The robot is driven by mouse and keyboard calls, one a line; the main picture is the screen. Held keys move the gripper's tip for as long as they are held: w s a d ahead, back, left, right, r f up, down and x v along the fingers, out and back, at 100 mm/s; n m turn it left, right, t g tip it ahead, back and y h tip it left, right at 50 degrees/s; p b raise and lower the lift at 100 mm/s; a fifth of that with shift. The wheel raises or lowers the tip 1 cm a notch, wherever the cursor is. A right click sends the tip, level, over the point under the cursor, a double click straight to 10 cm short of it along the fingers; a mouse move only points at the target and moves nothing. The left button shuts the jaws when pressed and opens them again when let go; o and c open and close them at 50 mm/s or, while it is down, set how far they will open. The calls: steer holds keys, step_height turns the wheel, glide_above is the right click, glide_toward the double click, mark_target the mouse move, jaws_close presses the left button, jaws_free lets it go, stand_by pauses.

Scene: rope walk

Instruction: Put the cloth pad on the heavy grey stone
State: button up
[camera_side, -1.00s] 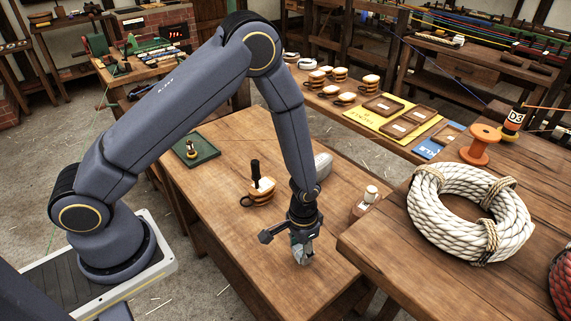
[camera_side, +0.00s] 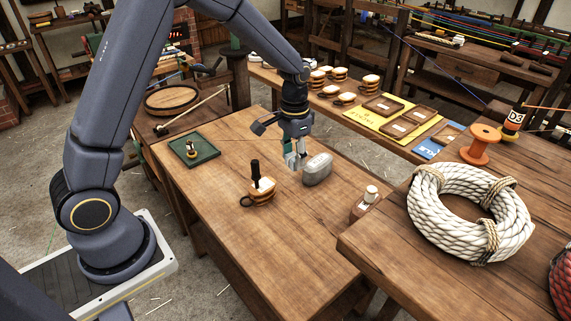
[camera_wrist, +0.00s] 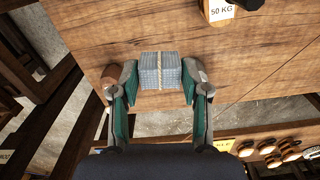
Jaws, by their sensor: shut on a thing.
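My gripper (camera_side: 295,161) is shut on the cloth pad (camera_wrist: 160,72), a blue-grey checked block with a pale cord around it. In the wrist view the pad sits between the two teal-lined fingers (camera_wrist: 157,85). In the side view the fingers mostly hide the pad. The heavy grey stone (camera_side: 317,169), rounded and smooth, rests on the wooden table (camera_side: 215,235). My fingertips show just left of it, and the gap between them is hard to judge.
A banded bundle with a black handle (camera_side: 260,190) stands left of the stone. A green tray (camera_side: 207,156) holds a small piece. A wooden block with a white knob (camera_side: 365,203) stands near the right edge. The table's front is clear.

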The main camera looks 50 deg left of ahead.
steer(key=w+a+r+n, duration=0.1)
steer(key=a, duration=0.4)
glide_above(312, 164)
steer(key=f, duration=0.5)
steer(key=s+f, duration=0.1)
steer(key=f, duration=0.2)
steer(key=shift+f, duration=0.3)
steer(key=shift+w+f, duration=0.55)
steer(key=shift+f, duration=1.5)
steer(key=o, duration=0.9)
steer(key=shift+f, duration=0.1)
steer(key=shift+o, duration=0.2)
